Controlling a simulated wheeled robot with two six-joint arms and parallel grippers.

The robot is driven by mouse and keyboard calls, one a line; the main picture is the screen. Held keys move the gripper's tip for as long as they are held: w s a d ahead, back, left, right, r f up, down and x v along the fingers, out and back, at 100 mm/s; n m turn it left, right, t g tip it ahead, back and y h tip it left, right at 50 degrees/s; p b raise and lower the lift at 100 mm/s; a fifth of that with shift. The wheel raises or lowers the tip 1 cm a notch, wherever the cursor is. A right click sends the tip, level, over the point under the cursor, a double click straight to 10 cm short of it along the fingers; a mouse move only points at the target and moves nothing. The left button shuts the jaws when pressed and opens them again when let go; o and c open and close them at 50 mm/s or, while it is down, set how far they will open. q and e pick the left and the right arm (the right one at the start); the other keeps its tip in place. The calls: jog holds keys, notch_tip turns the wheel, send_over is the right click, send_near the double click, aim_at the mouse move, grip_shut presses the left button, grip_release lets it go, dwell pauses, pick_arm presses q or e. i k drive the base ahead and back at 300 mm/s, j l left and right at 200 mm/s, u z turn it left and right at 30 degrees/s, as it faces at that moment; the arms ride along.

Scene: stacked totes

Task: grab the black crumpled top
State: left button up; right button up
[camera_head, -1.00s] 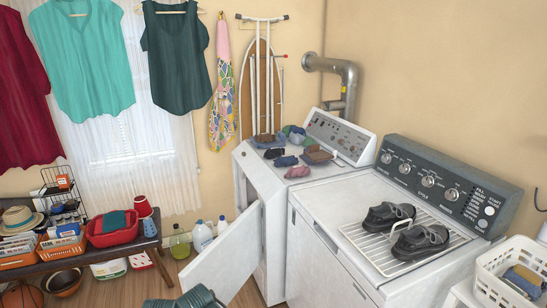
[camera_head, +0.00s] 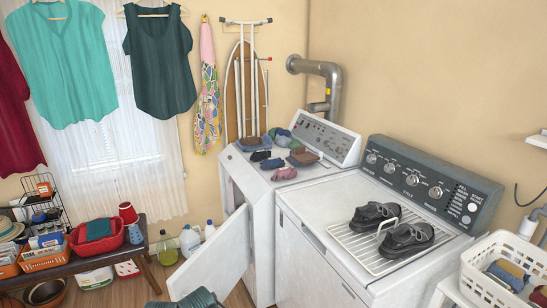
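A small black crumpled cloth (camera_head: 261,156), which looks like the black top, lies on the left white machine (camera_head: 262,184), near its front left edge. It lies among several other crumpled pieces: a navy one (camera_head: 272,164) just in front of it, a mauve one (camera_head: 284,173) nearer the front, a brown one (camera_head: 303,157) to the right and a teal one (camera_head: 281,136) behind.
The left machine's door (camera_head: 215,260) hangs open into the floor space. Black shoes (camera_head: 405,238) stand on a white rack on the right machine (camera_head: 320,215). A white basket (camera_head: 485,285) with cloths is at the lower right. A loaded bench (camera_head: 90,262) stands left.

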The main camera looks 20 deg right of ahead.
aim_at(258, 156)
jog(key=i+j+z, duration=0.1)
jog(key=z, duration=0.25)
jog(key=i+j+z, duration=0.15)
jog(key=z, duration=0.15)
jog(key=i+j+z, duration=0.15)
jog(key=i+j, duration=0.15)
jog(key=i+j+z, duration=0.15)
jog(key=j, duration=0.3)
jog(key=i+j+z, duration=0.15)
jog(key=i+j, duration=0.45)
jog(key=j, duration=0.15)
jog(key=i+j, duration=0.2)
jog(key=j, duration=0.2)
jog(key=i+j+z, duration=0.1)
jog(key=j, duration=0.25)
jog(key=i+j, duration=0.4)
jog(key=j, duration=0.35)
jog(key=i+j, duration=0.2)
jog(key=j, duration=0.2)
jog(key=z, duration=0.05)
